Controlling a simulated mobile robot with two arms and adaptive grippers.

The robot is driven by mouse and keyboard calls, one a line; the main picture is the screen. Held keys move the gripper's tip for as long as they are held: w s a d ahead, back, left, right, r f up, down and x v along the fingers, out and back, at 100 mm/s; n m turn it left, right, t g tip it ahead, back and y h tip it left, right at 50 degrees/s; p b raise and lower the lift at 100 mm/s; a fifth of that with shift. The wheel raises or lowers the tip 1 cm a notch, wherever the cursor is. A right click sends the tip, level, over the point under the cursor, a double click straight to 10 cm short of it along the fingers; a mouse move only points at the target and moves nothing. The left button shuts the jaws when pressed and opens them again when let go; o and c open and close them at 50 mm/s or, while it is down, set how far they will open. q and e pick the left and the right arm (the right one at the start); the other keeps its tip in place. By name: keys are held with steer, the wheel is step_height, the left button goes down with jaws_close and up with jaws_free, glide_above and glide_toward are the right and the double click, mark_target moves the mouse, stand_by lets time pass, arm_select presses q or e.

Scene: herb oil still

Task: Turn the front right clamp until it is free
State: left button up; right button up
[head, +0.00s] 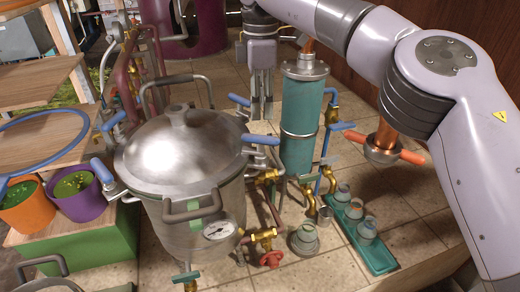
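The still pot (190,225) is a steel vessel with a domed lid (185,145). Other blue-handled clamps sit at the rim's back right (238,100) and left (102,171). My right gripper (262,112) hangs fingers down behind and above the front right clamp, apart from it in the picture. A narrow gap shows between its fingers, and nothing is seen in them. How far it is open is unclear. My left gripper is out of view.
A teal column (302,115) stands close right of my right gripper. Brass taps, a red valve (271,259) and a teal tray (375,255) with small jars are at the front right. Orange (25,212) and purple (82,203) pots stand at the left.

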mark_target(260, 140)
step_height(260, 140, down, 13)
steer(key=shift+w+r+p, duration=0.15)
steer(key=shift+p, duration=0.95)
steer(key=shift+c, duration=0.5)
